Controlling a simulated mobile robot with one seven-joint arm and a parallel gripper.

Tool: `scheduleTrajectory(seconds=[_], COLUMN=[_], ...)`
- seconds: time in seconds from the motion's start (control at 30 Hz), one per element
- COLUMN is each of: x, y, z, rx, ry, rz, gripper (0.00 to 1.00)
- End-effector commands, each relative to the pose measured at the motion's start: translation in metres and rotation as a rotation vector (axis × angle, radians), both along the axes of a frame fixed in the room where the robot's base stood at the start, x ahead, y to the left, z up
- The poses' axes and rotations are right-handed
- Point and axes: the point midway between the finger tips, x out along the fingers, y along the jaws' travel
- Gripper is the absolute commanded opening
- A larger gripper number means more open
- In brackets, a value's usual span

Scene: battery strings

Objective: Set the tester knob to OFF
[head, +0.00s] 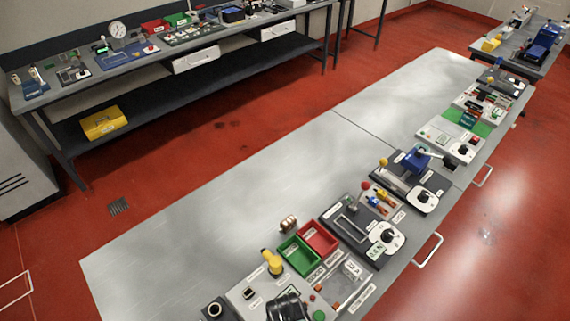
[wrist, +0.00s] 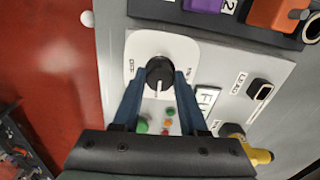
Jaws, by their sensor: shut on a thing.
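The tester knob (wrist: 160,72) is a round black knob on a white plate in the wrist view. A pale mark on it points down in the picture, towards my gripper. A label that seems to read OFF (wrist: 130,66) is left of the knob, and a second, unclear label is at its right. My gripper (wrist: 159,84) has its two blue fingers closed on the knob's sides. In the head view my dark gripper (head: 287,306) is over the grey tester panel (head: 236,295) and hides the knob.
Red and green buttons lie between the fingers. In the head view, a green bin (head: 283,247) and a red bin (head: 334,240) stand behind the panel. The grey table is clear at left.

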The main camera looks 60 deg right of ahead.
Motion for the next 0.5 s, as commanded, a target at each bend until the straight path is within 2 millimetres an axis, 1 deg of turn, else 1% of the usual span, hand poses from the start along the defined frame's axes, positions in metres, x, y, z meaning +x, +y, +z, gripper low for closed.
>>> scheduleTrajectory(seconds=[0.07,0.17,0.4,0.5], x=[-0.0008,-0.0008,-0.0008,-0.0007], y=[-0.0003,-0.0002,-0.0001,-0.0005], z=[0.0002,0.0012,0.0013,0.0007], rx=[-0.001,-0.001,0.000,-0.001], ry=[0.002,0.002,0.003,0.001], rz=[-0.009,-0.082,-0.390,-0.470], gripper=[0.00,0.00,0.00,0.00])
